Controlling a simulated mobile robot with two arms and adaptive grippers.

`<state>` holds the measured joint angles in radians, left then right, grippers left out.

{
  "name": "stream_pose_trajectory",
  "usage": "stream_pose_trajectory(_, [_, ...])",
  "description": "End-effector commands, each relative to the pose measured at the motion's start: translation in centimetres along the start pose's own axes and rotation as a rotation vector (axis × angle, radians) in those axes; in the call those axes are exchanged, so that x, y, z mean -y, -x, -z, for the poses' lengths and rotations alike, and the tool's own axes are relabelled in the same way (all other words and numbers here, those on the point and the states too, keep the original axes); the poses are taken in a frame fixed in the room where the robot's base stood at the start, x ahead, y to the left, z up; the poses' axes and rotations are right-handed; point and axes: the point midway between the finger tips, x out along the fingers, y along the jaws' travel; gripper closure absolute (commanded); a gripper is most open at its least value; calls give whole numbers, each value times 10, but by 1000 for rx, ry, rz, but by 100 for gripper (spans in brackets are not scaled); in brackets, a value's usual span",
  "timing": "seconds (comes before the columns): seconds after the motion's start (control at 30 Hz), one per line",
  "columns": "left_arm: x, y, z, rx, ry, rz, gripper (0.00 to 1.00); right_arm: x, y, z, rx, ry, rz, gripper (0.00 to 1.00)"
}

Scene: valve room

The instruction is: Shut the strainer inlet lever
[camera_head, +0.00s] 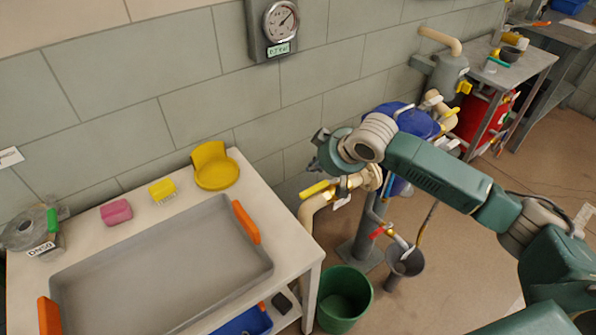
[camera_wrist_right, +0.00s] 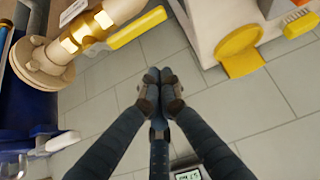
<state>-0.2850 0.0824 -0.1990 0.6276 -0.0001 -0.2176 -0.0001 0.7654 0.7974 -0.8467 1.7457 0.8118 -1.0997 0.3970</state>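A yellow lever (camera_head: 315,188) sits on a brass valve in a beige pipe left of the blue tank; I take it for the strainer inlet lever, but I cannot read its tag. In the right wrist view the lever (camera_wrist_right: 138,27) lies roughly along the pipe, next to the brass valve body (camera_wrist_right: 88,32). My right gripper (camera_head: 322,150) is above the lever in the head view, near the wall. In the wrist view its fingertips (camera_wrist_right: 160,76) are together, with nothing between them, and apart from the lever. My left gripper is not in view.
A table with a grey tray (camera_head: 160,270) stands left, with a yellow holder (camera_head: 214,166) near its back corner. The blue tank (camera_head: 405,122) is partly hidden by my right arm. A gauge (camera_head: 281,20) hangs above.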

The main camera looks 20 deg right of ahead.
Motion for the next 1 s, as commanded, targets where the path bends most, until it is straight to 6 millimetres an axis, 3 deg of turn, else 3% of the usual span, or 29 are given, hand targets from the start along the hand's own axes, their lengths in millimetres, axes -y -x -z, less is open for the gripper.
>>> stream_pose_trajectory(0.17, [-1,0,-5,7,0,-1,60,0,0,0,1,0,0,100])
stream_pose_trajectory(0.47, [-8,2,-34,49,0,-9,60,0,-5,0,1,-1,0,100])
stream_pose_trajectory(1.0, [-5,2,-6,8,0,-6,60,0,-95,0,1,-1,0,100])
